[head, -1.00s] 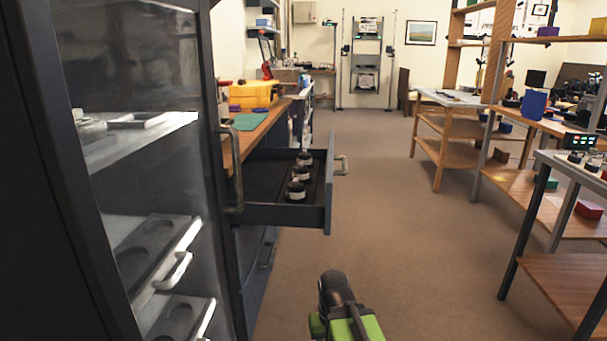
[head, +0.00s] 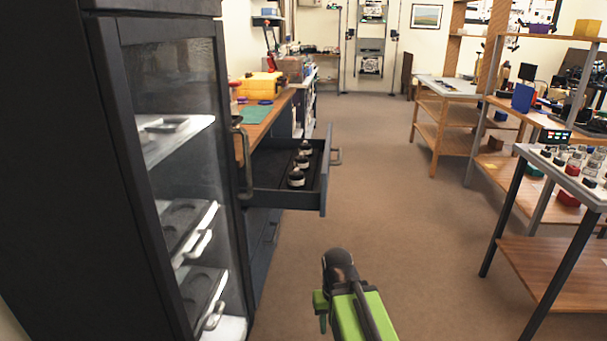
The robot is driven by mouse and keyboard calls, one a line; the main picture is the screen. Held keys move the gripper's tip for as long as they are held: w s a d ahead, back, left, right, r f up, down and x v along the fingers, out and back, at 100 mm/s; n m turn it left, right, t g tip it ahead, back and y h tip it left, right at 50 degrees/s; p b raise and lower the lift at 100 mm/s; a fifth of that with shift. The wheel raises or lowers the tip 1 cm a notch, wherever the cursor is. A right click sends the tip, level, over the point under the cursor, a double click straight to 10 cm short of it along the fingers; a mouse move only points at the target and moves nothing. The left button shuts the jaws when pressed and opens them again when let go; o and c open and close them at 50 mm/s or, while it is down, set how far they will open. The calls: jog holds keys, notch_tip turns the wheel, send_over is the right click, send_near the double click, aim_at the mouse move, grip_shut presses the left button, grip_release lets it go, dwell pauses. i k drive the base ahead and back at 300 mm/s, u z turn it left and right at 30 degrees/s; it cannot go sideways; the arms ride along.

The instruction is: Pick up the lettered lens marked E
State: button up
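Several small lens-like cylinders with dark and pale bands stand in a row in an open dark drawer (head: 262,198) left of centre. The nearest cylinder (head: 296,178) is the clearest. Their markings are too small to read, so I cannot tell which is E. More small jar-like pieces (head: 590,176) stand on a table at the right edge, also unreadable. My gripper (head: 338,262) is at the bottom centre, over the floor, well short of the drawer and apart from everything. Its fingers are not clearly visible.
A tall dark glass-fronted cabinet (head: 180,80) with shelves and trays stands close on the left. The drawer juts into the aisle beyond it. A workbench with a yellow case (head: 262,85) lies behind. A metal-framed table (head: 540,262) stands at right. The brown floor (head: 390,210) between is clear.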

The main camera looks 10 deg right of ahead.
aim_at(304, 166)
jog(key=u, duration=1.1)
jog(key=k, duration=0.15)
jog(key=z, duration=2.3)
jog(key=i, duration=1.45)
jog(key=u, duration=6)
jog(key=i, duration=0.15)
jog(key=z, duration=3.05)
jog(key=k, duration=0.2)
jog(key=u, duration=0.25)
jog(key=k, duration=0.8)
jog(key=z, duration=0.15)
jog(key=i, duration=0.6)
